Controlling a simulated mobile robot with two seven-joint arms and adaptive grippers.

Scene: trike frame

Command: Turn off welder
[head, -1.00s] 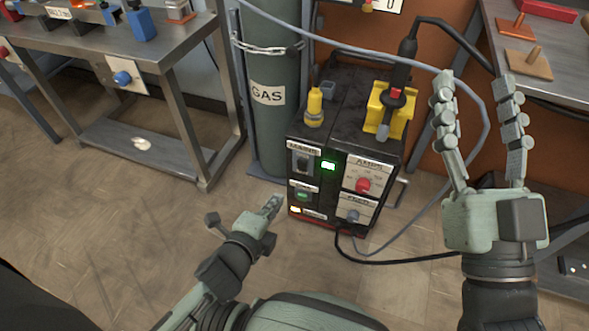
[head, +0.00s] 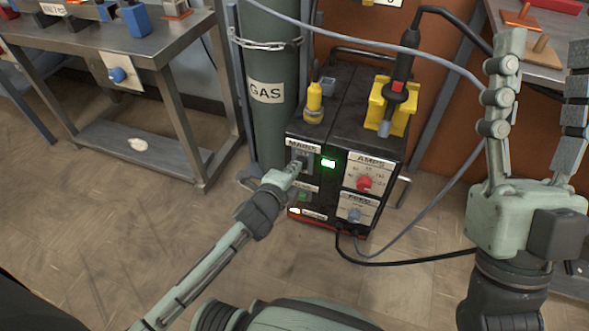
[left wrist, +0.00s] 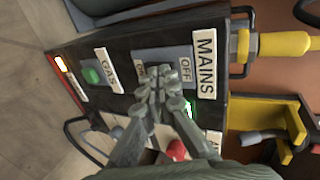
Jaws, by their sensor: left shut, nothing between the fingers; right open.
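The welder (head: 350,140) is a black box with a front panel, standing on the floor by a gas cylinder. Its MAINS switch (left wrist: 170,58), marked ON and OFF, sits at the panel's upper left. A green light (head: 328,163) glows beside it. My left gripper (head: 292,168) is shut and empty, with its fingertips at the MAINS switch. In the left wrist view the fingertips (left wrist: 164,88) overlap the switch's lower part and hide some of it; contact cannot be told. My right gripper (head: 535,60) is open and empty, raised at the right of the welder.
The green cylinder (head: 270,115) marked GAS is chained behind the welder. The torch (head: 403,70) rests in a yellow holder (head: 378,105) on top. Red AMPS knob (head: 363,183) and green GAS button (left wrist: 92,75) are nearby. Cables cross the right side; a metal bench (head: 110,60) stands left.

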